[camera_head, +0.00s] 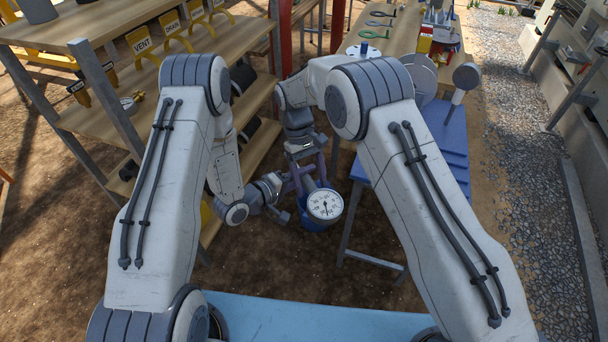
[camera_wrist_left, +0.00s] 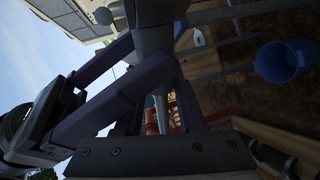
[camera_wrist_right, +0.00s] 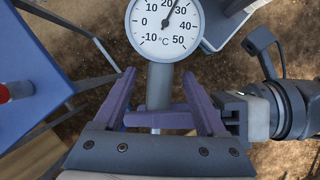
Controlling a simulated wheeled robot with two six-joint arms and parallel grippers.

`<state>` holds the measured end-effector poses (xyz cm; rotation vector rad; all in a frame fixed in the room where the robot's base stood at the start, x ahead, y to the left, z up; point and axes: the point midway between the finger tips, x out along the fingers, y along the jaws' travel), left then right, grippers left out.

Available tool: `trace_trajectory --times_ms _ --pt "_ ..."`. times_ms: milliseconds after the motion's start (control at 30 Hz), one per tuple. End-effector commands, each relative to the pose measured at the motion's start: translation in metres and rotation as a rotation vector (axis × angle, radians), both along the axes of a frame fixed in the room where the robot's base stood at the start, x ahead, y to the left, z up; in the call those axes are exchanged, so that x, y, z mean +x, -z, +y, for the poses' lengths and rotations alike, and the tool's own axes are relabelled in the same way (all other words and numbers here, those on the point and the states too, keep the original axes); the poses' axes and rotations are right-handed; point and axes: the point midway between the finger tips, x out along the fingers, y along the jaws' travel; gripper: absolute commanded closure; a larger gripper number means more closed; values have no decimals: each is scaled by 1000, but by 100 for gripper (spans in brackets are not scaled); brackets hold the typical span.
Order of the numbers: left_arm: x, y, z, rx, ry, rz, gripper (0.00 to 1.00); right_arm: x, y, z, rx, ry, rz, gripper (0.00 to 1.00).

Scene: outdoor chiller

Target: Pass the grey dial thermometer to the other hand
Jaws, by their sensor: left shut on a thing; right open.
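The grey dial thermometer (camera_head: 325,204) has a round white face and a grey neck. In the right wrist view its dial (camera_wrist_right: 165,24) is at the top, with the neck running down between my right fingers. My left gripper (camera_head: 299,189) is shut on the thermometer, coming in from the side. In the left wrist view its purple fingers (camera_wrist_left: 163,72) meet at the grey body (camera_wrist_left: 152,38). My right gripper (camera_wrist_right: 158,92) is open, with one finger on each side of the neck. Whether either finger touches it, I cannot tell.
A blue bucket (camera_head: 312,219) is below and behind the thermometer; it also shows in the left wrist view (camera_wrist_left: 281,62). Wooden shelves (camera_head: 70,42) with VENT and DRAIN signs stand at left. A blue-topped table (camera_head: 450,150) and a wooden bench (camera_head: 383,45) with tools are at right.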

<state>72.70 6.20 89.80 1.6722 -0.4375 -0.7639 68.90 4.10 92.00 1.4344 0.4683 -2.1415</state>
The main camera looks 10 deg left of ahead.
Motion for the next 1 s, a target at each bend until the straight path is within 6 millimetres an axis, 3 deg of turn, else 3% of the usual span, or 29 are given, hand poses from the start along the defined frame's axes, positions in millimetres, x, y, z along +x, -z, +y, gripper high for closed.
trace_trajectory --times_ms 400,700,867,1000 --pt "0 0 0 -1 0 -1 100 26 -75 19 3 -1 -3 26" --pt "0 0 0 -1 0 -1 100 35 -103 25 1 -1 -1 26" --pt "0 -1 0 -1 0 -1 100 32 -113 27 7 -3 -8 26" --pt "0 -1 0 -1 0 -1 100 16 -135 29 35 -9 -38 26"
